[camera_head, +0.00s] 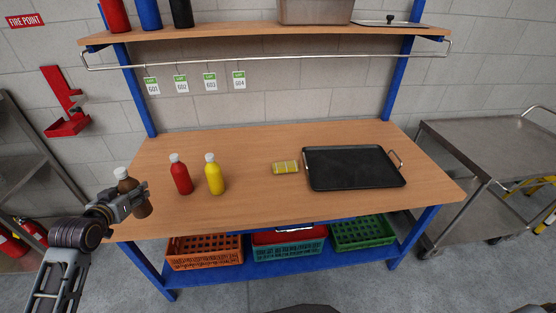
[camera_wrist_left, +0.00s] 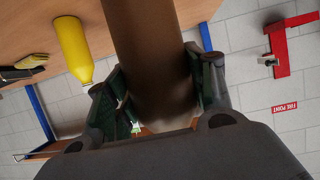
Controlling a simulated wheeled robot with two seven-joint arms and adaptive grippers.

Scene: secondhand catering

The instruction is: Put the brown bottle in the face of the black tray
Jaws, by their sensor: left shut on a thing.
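The brown bottle (camera_head: 142,209) with a white cap is at the left end of the table in the head view. My left gripper (camera_head: 136,197) is shut around its body. In the left wrist view the brown bottle (camera_wrist_left: 150,60) fills the middle, between the two fingers of my left gripper (camera_wrist_left: 160,95). The head view does not clearly show whether its base touches the tabletop. The black tray (camera_head: 352,168), with metal handles, lies flat on the right half of the table, and its face is empty. My right gripper is not in view.
On the wooden table (camera_head: 250,205) stand a red bottle (camera_head: 181,177) and a yellow bottle (camera_head: 214,176), between the brown bottle and the tray. A shelf (camera_head: 230,39) and a hanging rail overhang the back.

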